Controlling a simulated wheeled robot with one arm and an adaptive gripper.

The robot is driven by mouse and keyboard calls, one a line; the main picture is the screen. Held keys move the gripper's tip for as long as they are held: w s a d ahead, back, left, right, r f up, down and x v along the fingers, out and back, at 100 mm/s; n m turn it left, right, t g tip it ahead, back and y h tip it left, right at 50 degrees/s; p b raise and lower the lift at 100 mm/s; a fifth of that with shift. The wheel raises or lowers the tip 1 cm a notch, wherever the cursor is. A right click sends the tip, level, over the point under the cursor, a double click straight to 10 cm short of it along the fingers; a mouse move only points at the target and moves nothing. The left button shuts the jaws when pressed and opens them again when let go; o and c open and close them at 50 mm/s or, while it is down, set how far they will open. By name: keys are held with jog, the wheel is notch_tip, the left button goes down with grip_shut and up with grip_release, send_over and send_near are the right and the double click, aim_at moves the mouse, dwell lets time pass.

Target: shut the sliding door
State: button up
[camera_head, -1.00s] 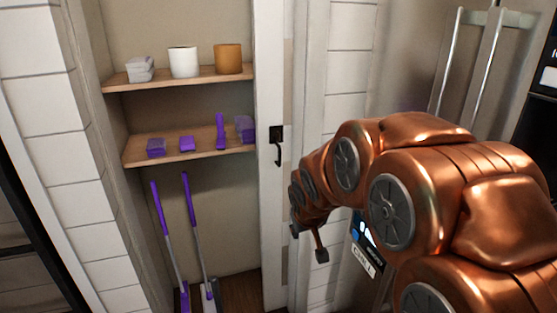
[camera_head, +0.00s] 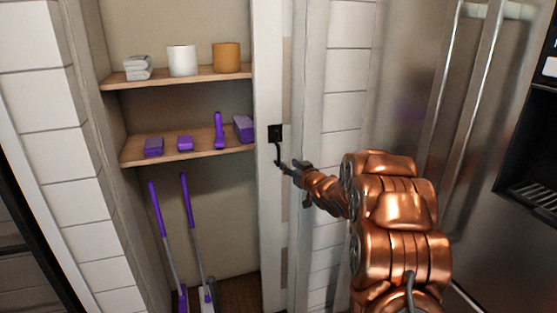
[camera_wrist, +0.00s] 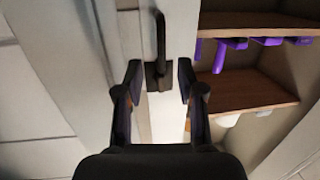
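The white sliding door (camera_head: 273,215) stands at the right side of the closet opening, and the closet is open to its left. A black handle (camera_head: 278,147) sits on the door and hangs down as a hooked bar. My gripper (camera_head: 282,168) is at the lower end of the handle. In the wrist view the handle (camera_wrist: 160,42) appears inverted, with its dark plate between and just beyond my two fingers. My gripper (camera_wrist: 158,80) is open there, its fingers spread to either side. I cannot tell whether a finger touches the handle.
Closet shelves (camera_head: 190,148) hold purple brushes and sponges, a white roll (camera_head: 183,60), an orange container (camera_head: 227,57) and folded cloths. Purple-handled mops (camera_head: 193,230) stand below. A steel fridge (camera_head: 410,110) is at the right.

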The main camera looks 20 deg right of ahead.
aim_at(279, 157)
jog(key=shift+w+d+f+n+t+y, duration=0.15)
jog(key=shift+w+n+t+y, duration=0.25)
jog(key=shift+y, duration=0.3)
jog(key=shift+w, duration=0.15)
jog(key=shift+w+a+p, duration=0.2)
jog(key=shift+w+p, duration=0.1)
jog(key=shift+w, duration=0.95)
jog(key=shift+w+a+p, duration=0.15)
jog(key=shift+w+p, duration=0.1)
jog(key=shift+w, duration=0.95)
jog(key=shift+w+a+p, duration=0.2)
jog(key=shift+w+p, duration=0.1)
jog(key=shift+w, duration=0.95)
grip_shut()
